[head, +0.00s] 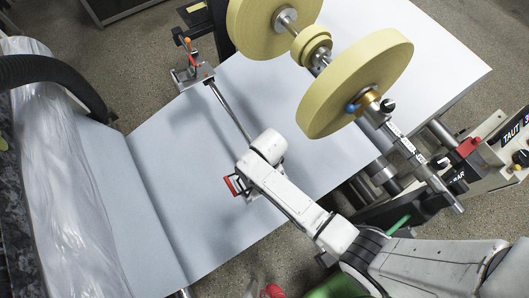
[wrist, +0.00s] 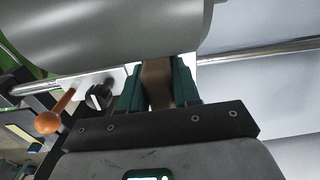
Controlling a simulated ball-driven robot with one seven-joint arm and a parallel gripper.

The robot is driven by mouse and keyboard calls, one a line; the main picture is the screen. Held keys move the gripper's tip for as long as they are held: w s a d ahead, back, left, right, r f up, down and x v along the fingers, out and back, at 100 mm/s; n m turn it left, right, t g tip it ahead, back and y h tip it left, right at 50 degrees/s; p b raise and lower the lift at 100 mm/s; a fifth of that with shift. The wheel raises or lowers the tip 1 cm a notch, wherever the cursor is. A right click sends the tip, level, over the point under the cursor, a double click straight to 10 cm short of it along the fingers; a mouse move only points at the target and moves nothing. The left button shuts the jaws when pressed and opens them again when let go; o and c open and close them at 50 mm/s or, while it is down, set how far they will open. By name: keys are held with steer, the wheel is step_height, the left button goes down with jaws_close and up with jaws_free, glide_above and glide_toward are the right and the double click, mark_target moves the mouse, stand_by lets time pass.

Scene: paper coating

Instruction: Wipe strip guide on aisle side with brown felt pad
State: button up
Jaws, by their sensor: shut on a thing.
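In the wrist view my gripper (wrist: 158,82) is shut on a brown felt pad (wrist: 157,84), held between two teal fingers. The strip guide shows left of the fingers as a light metal block (wrist: 90,84) on a round rod (wrist: 265,52). It has a black knob (wrist: 98,97) and a lever with an orange ball (wrist: 47,122). The pad's tip overlaps the guide area in this view; I cannot tell whether it touches. In the head view my wrist covers the gripper and pad, and a small red-edged part (head: 232,185) shows beside it.
White paper web (head: 150,150) spreads under the arm. Yellow tape rolls (head: 357,85) on a shaft stand close to the right of my wrist. Another bracket with an orange handle (head: 190,70) sits at the rod's far end. A black hose (head: 55,75) and plastic wrap (head: 65,190) lie left.

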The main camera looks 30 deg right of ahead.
steer(key=shift+d, duration=0.55)
steer(key=shift+a+p, duration=0.3)
steer(key=shift+a, duration=1.5)
steer(key=shift+d, duration=0.15)
steer(key=shift+d+p, duration=0.45)
steer(key=shift+d, duration=1.2)
steer(key=shift+r+p, duration=1.55)
